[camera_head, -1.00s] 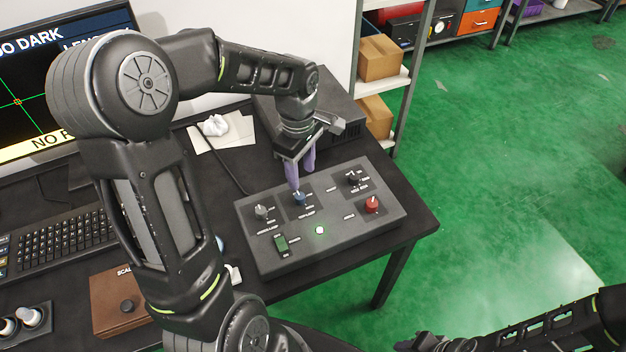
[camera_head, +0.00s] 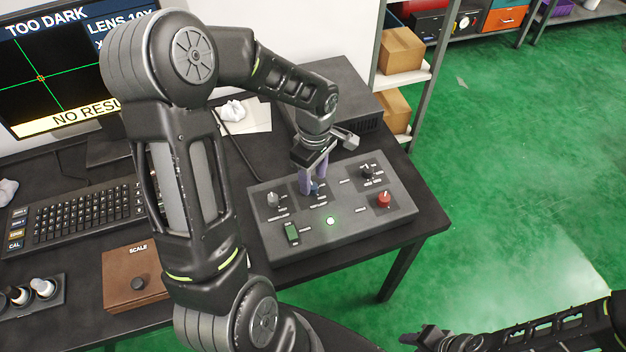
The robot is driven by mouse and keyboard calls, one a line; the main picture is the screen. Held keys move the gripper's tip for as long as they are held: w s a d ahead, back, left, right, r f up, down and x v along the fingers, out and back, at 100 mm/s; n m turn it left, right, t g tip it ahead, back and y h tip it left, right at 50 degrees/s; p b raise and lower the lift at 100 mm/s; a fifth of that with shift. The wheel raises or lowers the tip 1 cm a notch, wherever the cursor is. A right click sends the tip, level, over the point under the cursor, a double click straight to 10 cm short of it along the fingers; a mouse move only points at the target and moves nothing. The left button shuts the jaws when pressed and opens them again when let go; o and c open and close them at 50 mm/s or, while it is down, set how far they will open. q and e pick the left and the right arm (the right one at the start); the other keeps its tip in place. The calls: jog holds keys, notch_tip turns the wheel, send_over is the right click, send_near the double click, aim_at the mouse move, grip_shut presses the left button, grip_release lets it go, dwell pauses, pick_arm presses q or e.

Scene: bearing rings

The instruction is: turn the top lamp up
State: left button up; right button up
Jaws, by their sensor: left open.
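The dark control box (camera_head: 348,228) sits on the black table. It carries a blue knob (camera_head: 316,189), a grey knob (camera_head: 272,200), a black knob (camera_head: 367,172) and a red knob (camera_head: 384,199). The small labels are too blurred to read surely. My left gripper (camera_head: 311,186) points down at the blue knob with its purple fingers open. The fingers partly hide the knob, and I cannot tell whether they touch it. The monitor (camera_head: 70,70) reads "TOO DARK". My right gripper (camera_head: 428,338) is at the bottom right, away from the box.
A keyboard (camera_head: 85,215) and a brown "SCALE" box (camera_head: 140,275) lie to the left. A dark box (camera_head: 340,95) stands behind. Green floor is clear at right.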

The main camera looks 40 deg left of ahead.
pick_arm(q)
jog(key=shift+f, duration=1.05)
jog(key=shift+c, duration=0.3)
grip_shut()
